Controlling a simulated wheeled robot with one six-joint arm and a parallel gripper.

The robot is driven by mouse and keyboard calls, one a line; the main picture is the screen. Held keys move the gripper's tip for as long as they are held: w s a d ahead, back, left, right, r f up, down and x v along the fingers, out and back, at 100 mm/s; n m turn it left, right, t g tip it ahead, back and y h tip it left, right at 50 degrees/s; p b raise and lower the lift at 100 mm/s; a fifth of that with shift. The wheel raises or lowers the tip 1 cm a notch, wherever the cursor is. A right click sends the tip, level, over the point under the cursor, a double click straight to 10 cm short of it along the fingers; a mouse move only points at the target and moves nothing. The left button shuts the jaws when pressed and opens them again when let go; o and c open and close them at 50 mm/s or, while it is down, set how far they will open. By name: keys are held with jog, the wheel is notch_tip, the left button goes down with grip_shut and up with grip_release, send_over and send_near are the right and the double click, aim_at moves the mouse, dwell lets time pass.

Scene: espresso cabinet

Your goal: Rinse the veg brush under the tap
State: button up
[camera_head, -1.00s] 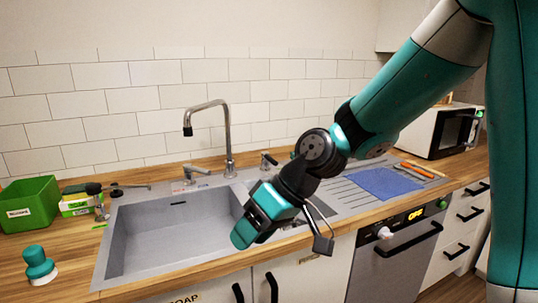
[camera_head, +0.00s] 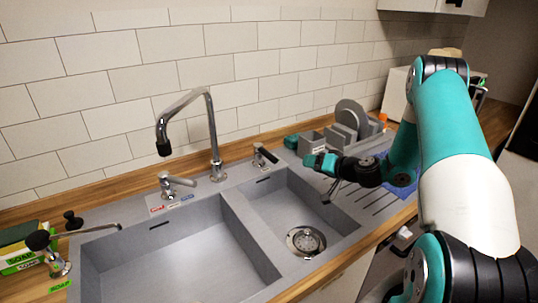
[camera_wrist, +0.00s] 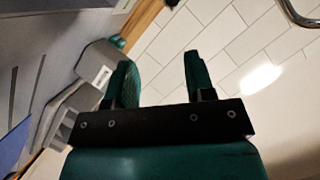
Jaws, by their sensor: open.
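The chrome tap (camera_head: 212,130) arches up behind the sink, with its black-tipped spout (camera_head: 163,147) over the large left basin (camera_head: 180,262). A lever handle (camera_head: 170,184) stands at its left. No veg brush can be made out for certain. A small teal thing (camera_head: 290,141) lies behind the small basin, too small to identify; a teal bit also shows beside the grey holder in the wrist view (camera_wrist: 118,42). My gripper (camera_head: 320,161) is above the right side of the small basin (camera_head: 293,215), near the grey holder. Its fingers are apart and nothing shows between them (camera_wrist: 160,78).
A grey holder (camera_head: 312,142) and a rack with plates (camera_head: 350,118) stand behind the drainboard. A second lever (camera_head: 262,155) stands behind the small basin. A soap box with a sponge (camera_head: 22,245) and a black-knobbed chrome fitting (camera_head: 58,265) are at the left. Both basins look empty.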

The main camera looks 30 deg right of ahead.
jog(key=p, duration=0.2)
send_near(270, 159)
jog(key=d, duration=0.1)
jog(key=shift+n, duration=0.3)
jog(key=p+x, duration=0.1)
jog(key=x, duration=0.4)
jog(key=p+x, duration=0.1)
jog(key=x, duration=0.4)
jog(key=shift+a+f, duration=0.15)
jog(key=shift+f, duration=0.1)
jog(key=shift+w+a+f+p, duration=0.1)
jog(key=shift+w+f+p, duration=0.2)
jog(key=shift+w, duration=0.3)
jog(key=shift+c, duration=0.4)
grip_shut()
jog(key=shift+y, duration=0.3)
